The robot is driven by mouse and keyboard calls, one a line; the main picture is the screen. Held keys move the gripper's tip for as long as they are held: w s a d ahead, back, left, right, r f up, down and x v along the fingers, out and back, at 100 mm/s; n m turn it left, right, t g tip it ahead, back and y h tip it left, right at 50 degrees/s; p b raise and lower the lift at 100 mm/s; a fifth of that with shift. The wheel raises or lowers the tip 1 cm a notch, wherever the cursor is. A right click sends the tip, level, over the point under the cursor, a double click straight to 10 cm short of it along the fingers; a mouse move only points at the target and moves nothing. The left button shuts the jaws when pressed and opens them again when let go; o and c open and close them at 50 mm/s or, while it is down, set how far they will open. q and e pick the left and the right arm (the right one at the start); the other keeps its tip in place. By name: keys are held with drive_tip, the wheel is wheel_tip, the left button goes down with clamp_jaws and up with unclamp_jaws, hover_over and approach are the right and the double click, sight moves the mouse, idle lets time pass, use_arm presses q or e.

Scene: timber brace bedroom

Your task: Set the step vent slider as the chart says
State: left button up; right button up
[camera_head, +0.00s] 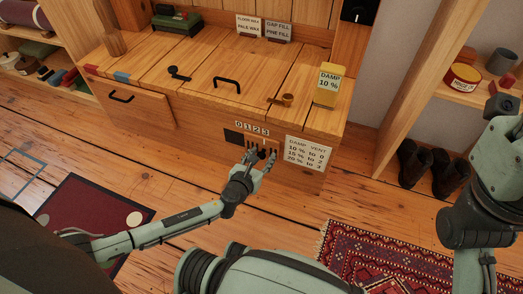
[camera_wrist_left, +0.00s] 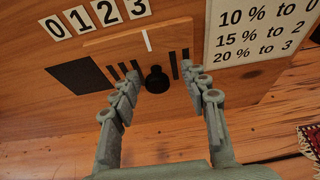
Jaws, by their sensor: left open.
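The step vent is on the chest's front panel. Its wooden slider has a black knob (camera_wrist_left: 157,80) and a white mark (camera_wrist_left: 147,40). The mark appears to line up under 3 on the number tiles (camera_wrist_left: 95,16), which read 0, 1, 2, 3. Dark slots show on both sides of the knob. The chart (camera_head: 308,153) beside it reads 10 % to 0, 15 % to 2, 20 % to 3. A yellow box (camera_head: 329,84) on top reads DAMP 10 %. My left gripper (camera_head: 259,158) is open, its fingers on either side of the knob, without visible contact. My right gripper is out of view.
The chest top (camera_head: 215,65) carries a black handle and a small brass fitting near the yellow box. A drawer (camera_head: 128,100) is at left. Boots (camera_head: 432,168) stand under the right shelf. A patterned rug (camera_head: 375,255) and a dark red mat (camera_head: 92,215) lie on the floor.

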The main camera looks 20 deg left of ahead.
use_arm(q)
wheel_tip(320, 180, up, 10)
drive_tip(key=shift+d+f, duration=0.1)
drive_tip(key=shift+f, duration=0.15)
idle(0.4)
